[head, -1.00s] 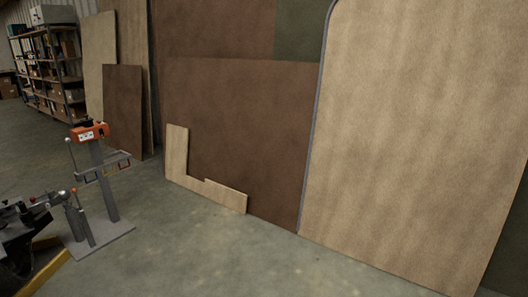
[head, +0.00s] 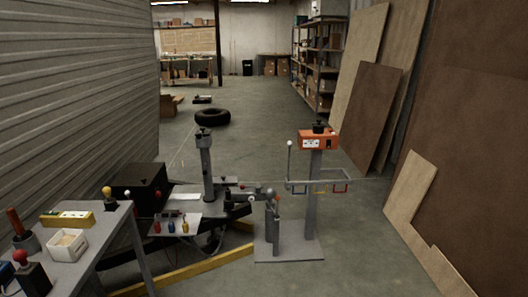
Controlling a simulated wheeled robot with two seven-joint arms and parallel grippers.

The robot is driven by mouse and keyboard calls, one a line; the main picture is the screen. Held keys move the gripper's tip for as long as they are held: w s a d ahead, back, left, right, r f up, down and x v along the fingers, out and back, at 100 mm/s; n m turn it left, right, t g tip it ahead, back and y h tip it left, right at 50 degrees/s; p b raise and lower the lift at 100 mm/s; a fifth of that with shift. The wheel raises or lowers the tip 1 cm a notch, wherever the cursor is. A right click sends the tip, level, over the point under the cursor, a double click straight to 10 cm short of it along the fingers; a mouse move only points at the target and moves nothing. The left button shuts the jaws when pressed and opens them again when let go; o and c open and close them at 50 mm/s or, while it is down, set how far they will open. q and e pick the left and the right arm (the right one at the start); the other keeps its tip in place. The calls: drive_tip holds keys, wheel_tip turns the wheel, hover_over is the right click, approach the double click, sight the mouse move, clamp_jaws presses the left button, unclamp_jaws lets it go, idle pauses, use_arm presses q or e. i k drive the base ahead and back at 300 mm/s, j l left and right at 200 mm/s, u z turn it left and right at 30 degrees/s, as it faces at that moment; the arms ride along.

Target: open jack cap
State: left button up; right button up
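A grey upright jack post (head: 207,170) stands on the trailer's tongue frame left of the picture's middle. A small dark cap (head: 203,133) sits on its top; it looks closed, but it is too small to tell for sure. Neither of my grippers is in the head view, so nothing shows of what they hold.
A grey stand (head: 312,195) with an orange box (head: 318,140) is right of the jack. A workbench (head: 95,233) with tools is at the near left. A yellow beam (head: 200,266) lies low in front. A tyre (head: 212,117) lies behind.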

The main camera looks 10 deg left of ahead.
sight(207, 132)
drive_tip(key=i+u, duration=0.4)
drive_tip(key=i, duration=0.3)
drive_tip(key=i+l+u, duration=0.35)
drive_tip(key=i, duration=0.35)
drive_tip(key=i+l+u, duration=0.4)
drive_tip(key=i, duration=0.25)
drive_tip(key=i+l+u, duration=0.35)
drive_tip(key=i+l, duration=0.2)
